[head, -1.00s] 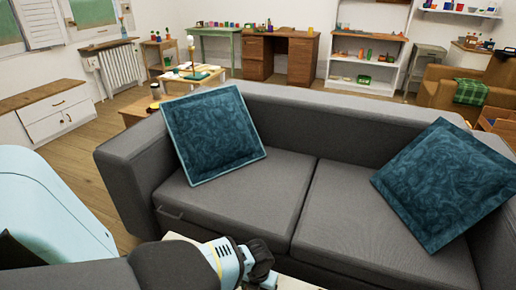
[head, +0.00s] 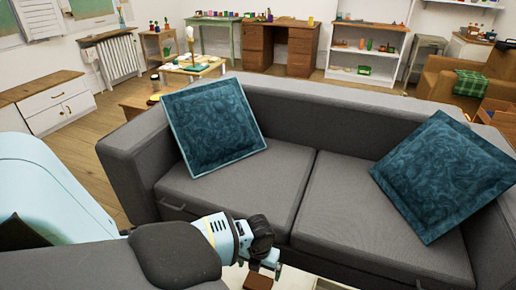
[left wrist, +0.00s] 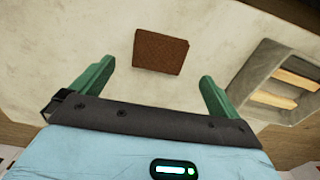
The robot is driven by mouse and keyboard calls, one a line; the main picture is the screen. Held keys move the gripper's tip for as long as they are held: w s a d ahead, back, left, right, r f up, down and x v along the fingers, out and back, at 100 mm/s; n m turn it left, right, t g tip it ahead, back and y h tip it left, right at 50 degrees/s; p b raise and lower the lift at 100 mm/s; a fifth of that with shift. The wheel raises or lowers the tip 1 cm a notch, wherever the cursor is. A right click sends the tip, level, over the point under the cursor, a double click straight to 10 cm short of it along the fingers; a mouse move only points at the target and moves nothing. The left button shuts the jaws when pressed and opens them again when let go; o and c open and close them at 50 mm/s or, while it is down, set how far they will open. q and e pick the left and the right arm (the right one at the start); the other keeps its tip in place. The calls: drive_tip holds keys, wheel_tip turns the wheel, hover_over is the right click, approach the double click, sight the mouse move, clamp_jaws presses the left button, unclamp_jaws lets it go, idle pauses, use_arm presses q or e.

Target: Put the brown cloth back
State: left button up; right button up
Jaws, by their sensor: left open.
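The brown cloth (left wrist: 160,52) shows in the left wrist view as a small flat dark-brown square on a pale surface (left wrist: 60,35). In the head view, a brown piece (head: 258,281) shows at the bottom edge, just below my left gripper (head: 265,262). In the left wrist view, the green fingers of my left gripper (left wrist: 157,70) are spread wide and empty. The cloth lies ahead of them, between their lines, and appears apart from both. My right gripper is in neither view.
A grey sofa (head: 330,180) with two teal cushions (head: 213,125) (head: 445,175) stands close beyond my left gripper. A low table (head: 190,68), desk and shelves are farther back.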

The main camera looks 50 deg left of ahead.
use_arm(q)
wheel_tip(320, 180, up, 5)
drive_tip(key=shift+f+p, duration=0.1)
drive_tip(key=shift+p, duration=0.3)
